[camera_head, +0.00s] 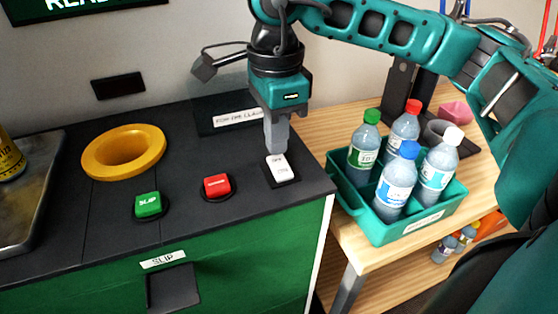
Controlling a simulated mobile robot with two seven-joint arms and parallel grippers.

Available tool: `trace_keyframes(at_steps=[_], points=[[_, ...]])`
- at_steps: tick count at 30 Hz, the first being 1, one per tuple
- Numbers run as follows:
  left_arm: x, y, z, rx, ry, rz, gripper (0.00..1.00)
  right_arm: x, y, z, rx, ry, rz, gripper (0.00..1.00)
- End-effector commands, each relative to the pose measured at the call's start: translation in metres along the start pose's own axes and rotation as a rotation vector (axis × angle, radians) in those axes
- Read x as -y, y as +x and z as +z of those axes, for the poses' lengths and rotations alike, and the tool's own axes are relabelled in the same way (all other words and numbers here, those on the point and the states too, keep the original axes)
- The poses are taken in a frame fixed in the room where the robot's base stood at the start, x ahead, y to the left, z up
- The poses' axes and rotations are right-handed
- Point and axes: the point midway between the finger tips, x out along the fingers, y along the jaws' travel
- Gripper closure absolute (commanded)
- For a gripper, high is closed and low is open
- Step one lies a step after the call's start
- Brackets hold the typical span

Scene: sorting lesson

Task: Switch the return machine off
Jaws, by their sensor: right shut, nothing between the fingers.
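The return machine has a black top (110,205) and a green front (230,262). A white rocker switch (278,170) with small lettering sits on a dark plate near the top's right end. My right gripper (276,148) points straight down at the switch's back edge, shut and empty. I cannot tell whether its fingertips touch the switch; they cover a little of its far side. My left gripper is not in view.
A yellow ring (96,163) surrounds an opening in the top. A metal tray (38,205) stands at the left. Right of the machine, a green crate (375,233) of several bottles stands on a wooden table (340,228). A labelled dark block (212,112) stands behind the switch.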

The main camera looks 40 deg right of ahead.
Motion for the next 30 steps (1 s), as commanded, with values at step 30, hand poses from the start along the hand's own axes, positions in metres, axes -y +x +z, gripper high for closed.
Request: trace_keyframes(at_steps=[30], points=[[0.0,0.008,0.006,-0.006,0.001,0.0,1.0,0.0,0.011,0.0,0.0,0.0,0.0,1.0]])
